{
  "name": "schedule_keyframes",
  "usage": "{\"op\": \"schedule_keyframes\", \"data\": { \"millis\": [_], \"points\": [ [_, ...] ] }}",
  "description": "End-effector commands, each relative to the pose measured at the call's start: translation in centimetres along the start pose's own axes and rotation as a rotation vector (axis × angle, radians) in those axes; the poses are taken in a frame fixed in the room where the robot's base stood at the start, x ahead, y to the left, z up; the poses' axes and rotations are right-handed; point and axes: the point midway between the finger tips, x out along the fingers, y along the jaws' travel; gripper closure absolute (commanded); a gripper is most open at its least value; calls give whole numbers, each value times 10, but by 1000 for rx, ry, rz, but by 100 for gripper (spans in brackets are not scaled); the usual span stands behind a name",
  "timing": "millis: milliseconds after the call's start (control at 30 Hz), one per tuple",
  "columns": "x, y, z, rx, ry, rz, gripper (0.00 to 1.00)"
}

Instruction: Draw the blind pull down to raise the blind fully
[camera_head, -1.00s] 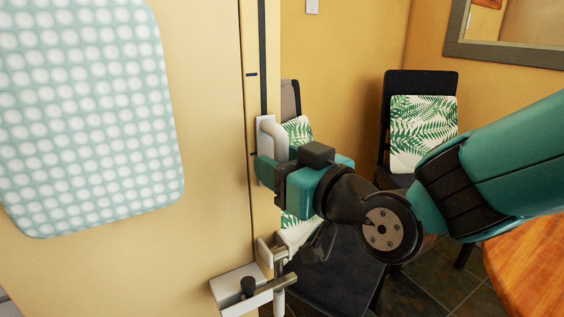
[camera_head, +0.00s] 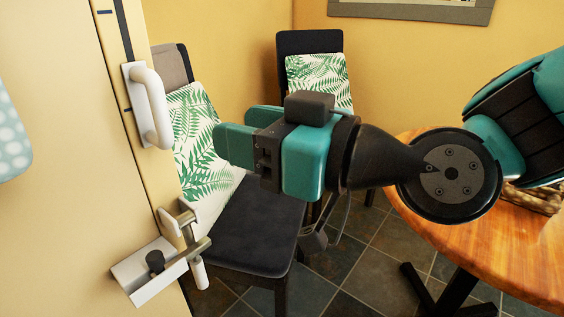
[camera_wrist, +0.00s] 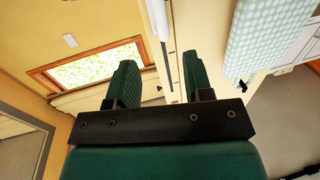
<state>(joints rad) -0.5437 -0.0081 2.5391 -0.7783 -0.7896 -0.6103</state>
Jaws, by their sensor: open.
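The blind pull (camera_head: 150,106) is a white C-shaped handle on a white plate, set on a dark vertical track (camera_head: 124,40) with tick marks on the panel's edge. My gripper (camera_head: 232,128) is open and empty, to the right of the handle and apart from it, its fingers pointing left towards it. In the wrist view both teal fingers (camera_wrist: 160,84) stand apart with nothing clearly held between them. A wood-framed window (camera_wrist: 98,66) with bright greenery shows at the left there. I cannot make out the blind itself.
Below the handle, a white bracket with a dark knob and metal lever (camera_head: 165,262) sticks out. Behind are dark chairs (camera_head: 245,238) with leaf-print cushions. A round wooden table (camera_head: 480,240) stands at right under my arm. A dotted cloth (camera_head: 12,140) hangs at left.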

Motion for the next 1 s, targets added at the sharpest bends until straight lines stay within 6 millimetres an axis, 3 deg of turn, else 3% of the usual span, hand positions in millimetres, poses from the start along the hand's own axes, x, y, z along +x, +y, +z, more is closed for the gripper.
{"op": "schedule_keyframes", "data": {
  "millis": [67, 333, 800, 900, 1000],
  "points": [
    [-13, 0, 7, -4, 6, 2, 53],
    [-33, 0, 4, -2, 2, -1, 53],
    [-37, 0, 2, 1, -6, 0, 53],
    [-39, 0, 11, 13, -57, -7, 53],
    [-46, 3, 36, 54, -204, -19, 53]
  ]
}}
